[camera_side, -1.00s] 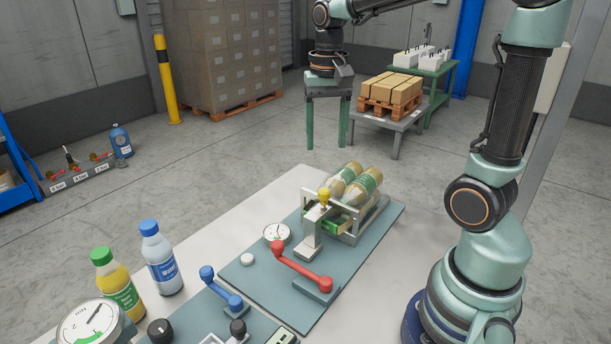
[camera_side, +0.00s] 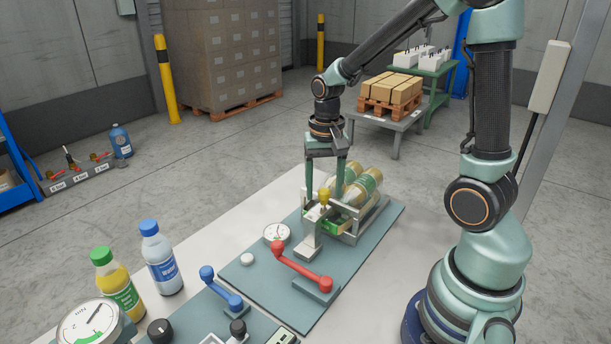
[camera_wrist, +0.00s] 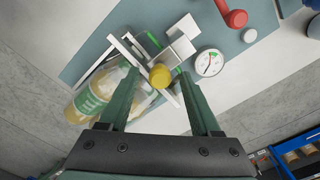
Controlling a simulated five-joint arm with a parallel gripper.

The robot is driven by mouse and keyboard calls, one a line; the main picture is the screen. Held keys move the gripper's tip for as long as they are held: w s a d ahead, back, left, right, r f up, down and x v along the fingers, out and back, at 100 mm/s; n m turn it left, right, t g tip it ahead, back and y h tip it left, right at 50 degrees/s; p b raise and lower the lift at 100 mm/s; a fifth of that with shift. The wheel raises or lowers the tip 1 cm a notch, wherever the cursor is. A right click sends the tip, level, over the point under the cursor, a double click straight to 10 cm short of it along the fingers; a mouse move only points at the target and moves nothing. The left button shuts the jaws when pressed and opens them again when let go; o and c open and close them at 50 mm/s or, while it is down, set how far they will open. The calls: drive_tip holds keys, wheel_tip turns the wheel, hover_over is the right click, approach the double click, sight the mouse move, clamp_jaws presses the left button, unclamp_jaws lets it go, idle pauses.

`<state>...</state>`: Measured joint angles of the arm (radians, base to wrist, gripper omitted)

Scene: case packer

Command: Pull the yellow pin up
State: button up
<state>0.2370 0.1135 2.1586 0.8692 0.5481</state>
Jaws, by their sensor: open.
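My gripper (camera_side: 323,190) is open, pointing down over the post, with one finger on each side of the knob. In the wrist view, my gripper (camera_wrist: 158,74) has clear gaps between its fingers and the knob. I cannot tell exactly how the fingertip height compares with the knob.
Bottles (camera_side: 367,186) lie in the white-framed rack (camera_side: 380,208) right behind the post. A red lever (camera_side: 302,266), a round gauge (camera_side: 277,234) and a blue lever (camera_side: 222,290) are nearby on the panels. Two upright bottles stand at left, one with a blue cap (camera_side: 160,258).

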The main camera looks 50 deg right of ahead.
clamp_jaws()
